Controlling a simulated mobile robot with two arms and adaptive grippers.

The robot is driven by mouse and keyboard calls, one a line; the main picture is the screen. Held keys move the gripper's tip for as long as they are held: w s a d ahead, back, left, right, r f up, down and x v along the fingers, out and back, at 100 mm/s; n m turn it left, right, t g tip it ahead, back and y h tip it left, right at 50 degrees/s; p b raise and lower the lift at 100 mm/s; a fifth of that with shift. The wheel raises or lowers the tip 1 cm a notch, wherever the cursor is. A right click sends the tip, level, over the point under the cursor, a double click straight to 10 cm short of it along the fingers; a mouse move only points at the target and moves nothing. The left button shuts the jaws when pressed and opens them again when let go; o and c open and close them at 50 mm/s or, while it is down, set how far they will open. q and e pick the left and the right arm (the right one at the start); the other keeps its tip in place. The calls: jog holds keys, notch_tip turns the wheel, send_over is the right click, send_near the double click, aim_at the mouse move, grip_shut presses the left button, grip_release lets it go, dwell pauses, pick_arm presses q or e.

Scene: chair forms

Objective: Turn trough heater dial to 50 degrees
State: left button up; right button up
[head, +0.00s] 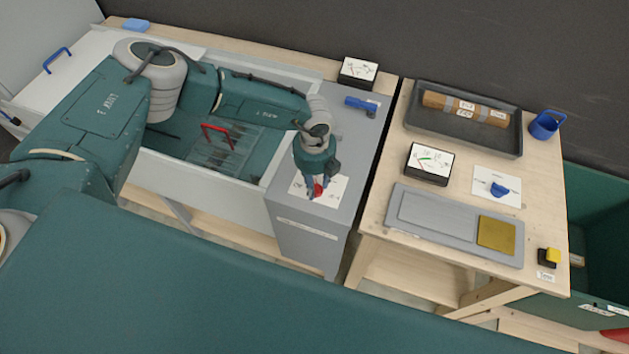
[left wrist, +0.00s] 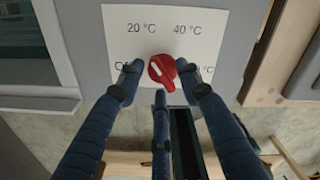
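The red heater dial (left wrist: 162,72) sits on a white card (left wrist: 205,28) that reads 20 °C and 40 °C along the top. A label at the card's left and one at its right are partly covered by my fingers. A white mark shows on the dial's left part. In the head view the dial (head: 317,190) is on the grey box (head: 312,239) at the trough's right end. My left gripper (head: 317,186) points down over it. In the left wrist view its three fingers (left wrist: 160,72) stand around the dial, with a gap at the left finger. My right gripper is not visible.
A gauge (head: 358,72) and a blue lever (head: 361,104) are behind the dial. The trough (head: 205,190) holds a rack with a red handle (head: 217,136). A wooden table (head: 400,170) at right bears a second gauge (head: 430,162), a blue knob (head: 499,189) and a tray (head: 462,142).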

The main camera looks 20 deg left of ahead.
pick_arm(q)
grip_shut()
jog(key=m+b, duration=0.2)
jog(key=m, duration=0.1)
jog(key=m+b, duration=0.2)
jog(key=shift+w+f+m+b, duration=0.15)
jog(key=shift+f+m+b, duration=0.05)
jog(key=shift+m+b, duration=0.2)
jog(key=m+b, duration=1)
jog(key=b, duration=0.1)
jog(key=m+b, duration=0.5)
jog(key=b, duration=0.1)
jog(key=shift+w+d, duration=0.1)
jog(key=shift+w, duration=0.2)
jog(key=shift+d+r+m+b, duration=0.1)
jog(key=shift+r+m+b, duration=0.05)
jog(key=shift+m+b, duration=0.75)
jog(key=shift+r+m+b, duration=0.1)
jog(key=shift+m+b, duration=0.7)
jog(key=shift+m, duration=0.2)
jog(key=shift+r, duration=0.1)
